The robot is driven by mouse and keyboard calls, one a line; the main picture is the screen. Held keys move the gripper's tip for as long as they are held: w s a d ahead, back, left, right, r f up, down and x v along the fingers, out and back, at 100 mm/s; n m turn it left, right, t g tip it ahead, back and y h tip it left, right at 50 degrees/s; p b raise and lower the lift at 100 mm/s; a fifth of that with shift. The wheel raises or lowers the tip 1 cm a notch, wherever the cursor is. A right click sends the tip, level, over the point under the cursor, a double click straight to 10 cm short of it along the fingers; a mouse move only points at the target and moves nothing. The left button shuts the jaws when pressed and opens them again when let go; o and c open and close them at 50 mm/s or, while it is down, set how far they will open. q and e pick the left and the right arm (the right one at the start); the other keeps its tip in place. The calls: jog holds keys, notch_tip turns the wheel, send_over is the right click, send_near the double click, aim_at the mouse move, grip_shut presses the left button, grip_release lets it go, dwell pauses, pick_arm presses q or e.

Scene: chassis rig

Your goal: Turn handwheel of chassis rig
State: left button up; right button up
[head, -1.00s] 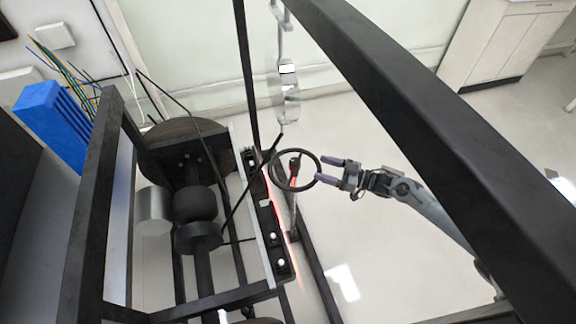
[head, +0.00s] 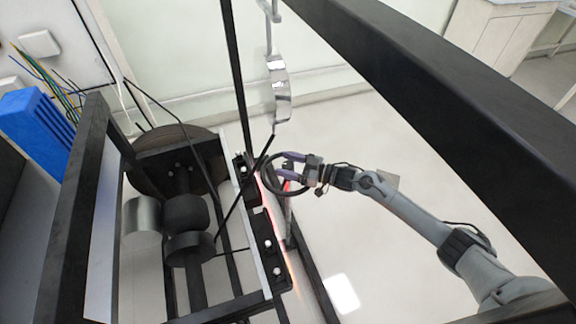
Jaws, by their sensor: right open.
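The handwheel (head: 269,188) is a dark ring on a post at the right side of the black chassis rig (head: 78,215), near the middle of the head view. My right gripper (head: 284,167) comes in from the right and is at the right part of the ring. Its purple-tipped fingers are open and lie over or beside the rim; I cannot tell whether they touch it. Part of the wheel is hidden behind the fingers. My left gripper is not in view.
A thick black frame beam (head: 420,90) crosses the upper right, above my right arm. A shiny curved metal part (head: 278,95) hangs above the wheel. A blue ribbed block (head: 38,125) is at the left. Pale floor (head: 380,270) lies open at the lower right.

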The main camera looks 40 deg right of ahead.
grip_shut()
jog(key=shift+r+h+p, duration=0.2)
jog(key=shift+h+p, duration=0.1)
jog(key=shift+p, duration=0.4)
jog(key=m+t+h+p, duration=0.1)
jog(key=m+h+p, duration=0.1)
jog(key=h+p, duration=0.1)
jog(key=m+t+h+p, duration=0.2)
jog(key=m+h+p, duration=0.1)
jog(key=p, duration=0.3)
jog(key=shift+a+r+m+h, duration=0.1)
jog(key=shift+m+h, duration=0.2)
jog(key=shift+h, duration=0.4)
jog(key=m+h+p, duration=0.1)
jog(key=m+h, duration=0.1)
jog(key=h, duration=0.1)
jog(key=shift+h, duration=0.3)
jog(key=m+h, duration=0.2)
jog(key=shift+f+g+h+p, duration=0.25)
jog(key=shift+g+h+p, duration=0.05)
jog(key=shift+p, duration=0.1)
jog(key=shift+m+h, duration=0.3)
jog(key=shift+h, duration=0.3)
